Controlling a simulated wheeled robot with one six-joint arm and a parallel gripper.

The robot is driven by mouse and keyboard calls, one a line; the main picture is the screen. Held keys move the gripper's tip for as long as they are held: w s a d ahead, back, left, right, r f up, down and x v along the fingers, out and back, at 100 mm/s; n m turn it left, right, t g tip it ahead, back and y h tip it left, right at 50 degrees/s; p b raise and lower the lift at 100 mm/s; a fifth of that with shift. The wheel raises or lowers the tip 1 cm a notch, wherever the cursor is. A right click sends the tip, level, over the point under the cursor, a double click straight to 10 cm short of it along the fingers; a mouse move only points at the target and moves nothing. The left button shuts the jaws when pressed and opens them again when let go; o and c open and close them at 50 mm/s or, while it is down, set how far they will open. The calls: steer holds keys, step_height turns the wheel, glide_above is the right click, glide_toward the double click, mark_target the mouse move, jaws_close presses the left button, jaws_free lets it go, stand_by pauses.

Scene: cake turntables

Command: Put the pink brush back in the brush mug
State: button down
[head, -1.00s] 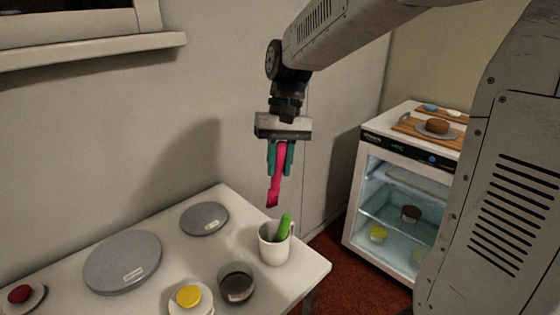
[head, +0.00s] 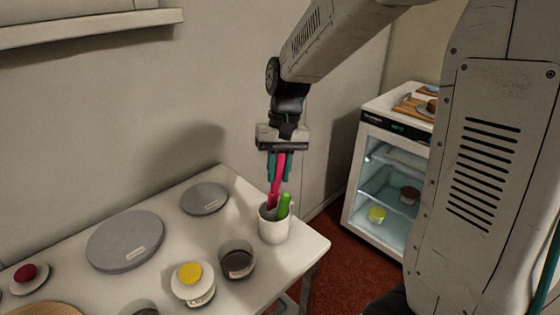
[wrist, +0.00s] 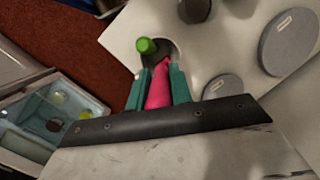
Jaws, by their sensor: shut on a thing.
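My gripper (head: 279,167) is shut on the pink brush (head: 276,185), which points downward, slightly tilted. The brush's lower end is at the mouth of the white brush mug (head: 273,230) near the table's right corner. I cannot tell how far inside it reaches. A green brush (head: 284,205) stands in the mug, to the right of the pink one. In the wrist view, the pink brush (wrist: 158,92) lies between the teal fingers (wrist: 158,88), its far end at the mug opening beside the green brush (wrist: 146,46).
The white table (head: 180,229) holds two grey turntables (head: 125,240) (head: 204,198), a dark-filled glass (head: 237,262), a yellow-topped jar (head: 193,284) and a red item (head: 25,273) on a plate. A glass-front fridge (head: 388,180) stands at the right beyond the table.

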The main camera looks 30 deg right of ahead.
mark_target(279, 158)
steer(key=shift+w+d+x, duration=0.15)
steer(key=shift+d+x, duration=0.05)
steer(key=shift+x, duration=0.8)
steer(key=shift+w+d+x, duration=0.15)
steer(key=shift+x, duration=0.9)
steer(key=shift+f, duration=0.2)
steer(key=shift+x, duration=1.1)
steer(key=shift+w+d+f, duration=0.1)
steer(key=shift+w+d, duration=0.1)
steer(key=c, duration=1.2)
jaws_free()
steer(key=shift+o, duration=0.2)
steer(key=shift+s+a+r+v, duration=0.1)
steer(key=shift+s+a+v, duration=0.2)
steer(key=shift+v, duration=1.35)
steer(key=shift+s+a+r+v, duration=0.1)
steer(key=shift+s+a+v, duration=0.15)
steer(key=shift+v, duration=1.4)
steer(key=shift+s+a+r+v, duration=0.1)
steer(key=shift+s+a+v, duration=0.15)
steer(key=shift+v, duration=1.35)
